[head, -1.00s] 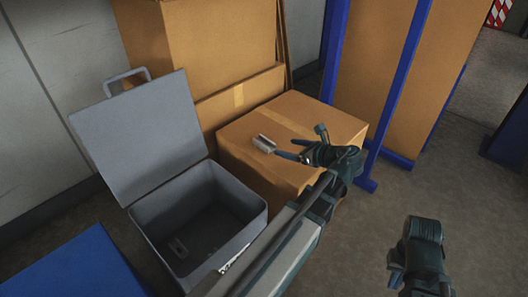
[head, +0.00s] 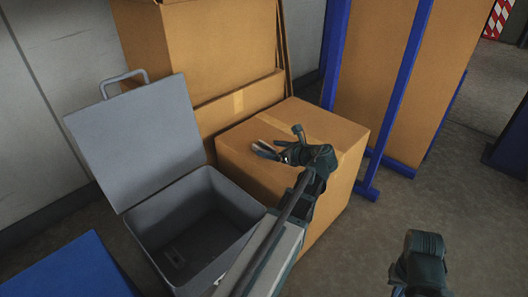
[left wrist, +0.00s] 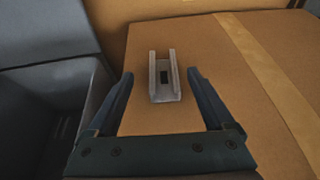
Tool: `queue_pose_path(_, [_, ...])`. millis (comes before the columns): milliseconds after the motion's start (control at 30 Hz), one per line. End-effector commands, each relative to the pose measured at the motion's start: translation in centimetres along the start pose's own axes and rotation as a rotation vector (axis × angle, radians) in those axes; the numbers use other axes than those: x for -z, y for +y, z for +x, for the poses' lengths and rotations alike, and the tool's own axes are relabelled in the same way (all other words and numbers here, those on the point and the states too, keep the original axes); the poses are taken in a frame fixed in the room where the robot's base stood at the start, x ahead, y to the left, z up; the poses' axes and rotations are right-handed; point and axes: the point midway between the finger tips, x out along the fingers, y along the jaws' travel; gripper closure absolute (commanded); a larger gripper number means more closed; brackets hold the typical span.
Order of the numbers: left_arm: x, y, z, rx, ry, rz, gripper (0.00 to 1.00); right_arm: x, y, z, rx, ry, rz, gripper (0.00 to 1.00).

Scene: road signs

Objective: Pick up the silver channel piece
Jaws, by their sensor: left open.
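The silver channel piece (left wrist: 164,82) lies on top of a cardboard box in the left wrist view, its two raised walls running away from me and a dark slot in its floor. My left gripper (left wrist: 158,76) is open, with one finger on each side of the piece and a gap to each. In the head view the left gripper (head: 268,150) is over the box top, and the piece (head: 264,147) is mostly hidden between its fingers. My right gripper (head: 400,290) hangs low at the right, its fingers mostly out of sight.
The cardboard box (head: 335,125) has a tape strip along its top. An open grey case (head: 190,222) with its lid raised stands to its left. Larger boxes stand behind, and a blue frame (head: 402,80) stands to the right. A blue surface (head: 65,270) is at lower left.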

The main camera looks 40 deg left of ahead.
Motion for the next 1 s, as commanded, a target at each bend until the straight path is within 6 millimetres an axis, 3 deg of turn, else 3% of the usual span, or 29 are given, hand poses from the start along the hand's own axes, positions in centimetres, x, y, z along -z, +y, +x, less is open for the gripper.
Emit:
queue_pose_path(300, [0.4,-0.5,4.3,-0.003,0.001,-0.002,0.14,0.1,-0.2,2.0,0.0,0.001,0.0,1.0])
queue_pose_path(567, [0.2,-0.5,4.8,0.0,0.001,0.0,0.14,0.1,-0.2,2.0,0.0,0.002,0.0,1.0])
queue_pose_path(667, [0.2,-0.5,4.8,0.0,0.0,0.0,0.28,0.1,-0.2,2.0,0.0,0.001,0.0,1.0])
queue_pose_path(1000, [0.2,-0.5,4.8,0.0,0.0,0.0,0.89,0.1,-0.2,2.0,0.0,0.001,0.0,1.0])
